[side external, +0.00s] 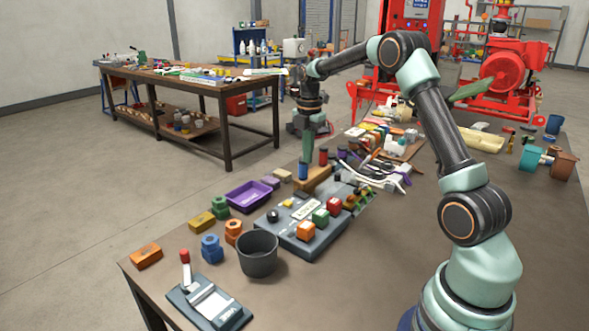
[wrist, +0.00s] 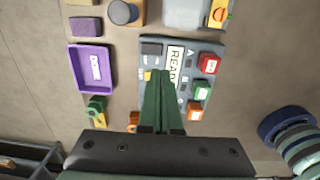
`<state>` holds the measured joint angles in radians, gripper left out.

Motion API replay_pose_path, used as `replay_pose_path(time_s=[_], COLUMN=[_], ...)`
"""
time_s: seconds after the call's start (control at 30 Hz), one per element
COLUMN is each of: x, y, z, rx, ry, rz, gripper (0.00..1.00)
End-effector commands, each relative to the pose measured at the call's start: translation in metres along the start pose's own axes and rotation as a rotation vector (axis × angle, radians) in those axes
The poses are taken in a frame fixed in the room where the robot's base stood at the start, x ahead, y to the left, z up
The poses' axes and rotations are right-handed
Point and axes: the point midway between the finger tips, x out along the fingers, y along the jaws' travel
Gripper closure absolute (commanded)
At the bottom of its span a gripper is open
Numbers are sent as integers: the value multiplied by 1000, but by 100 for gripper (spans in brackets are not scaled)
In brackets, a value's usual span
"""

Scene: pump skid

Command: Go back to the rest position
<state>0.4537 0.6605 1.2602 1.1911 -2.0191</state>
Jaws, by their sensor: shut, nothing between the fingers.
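My gripper (side external: 307,158) hangs pointing down over the work table in the side external view, with its green fingers together and nothing between them. In the wrist view the closed fingers (wrist: 158,76) appear in front of the grey control panel (wrist: 150,50), covering part of its lower middle. The panel (side external: 289,240) carries a white label and red, green and orange blocks. In the side external view the fingertips appear just above a blue cylinder (side external: 303,172); whether they touch it cannot be told.
A purple tray (side external: 247,196), a dark grey cup (side external: 258,254) and a switch box (side external: 207,304) stand around the panel. Coloured nuts and blocks lie at the left edge. Tools and cables (side external: 380,172) clutter the middle. The table's near right has bare room.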

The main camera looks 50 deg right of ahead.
Motion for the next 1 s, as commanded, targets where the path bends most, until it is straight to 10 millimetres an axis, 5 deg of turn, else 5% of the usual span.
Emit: replay_pose_path(time_s=[0.37,0.7,1.0], x=[-39,-99,-124], y=[-3,-36,-92], z=[-9,-90,-158], rx=[47,482,918], ry=[-6,-5,92], rz=[15,153,279], gripper=[100,100,100])
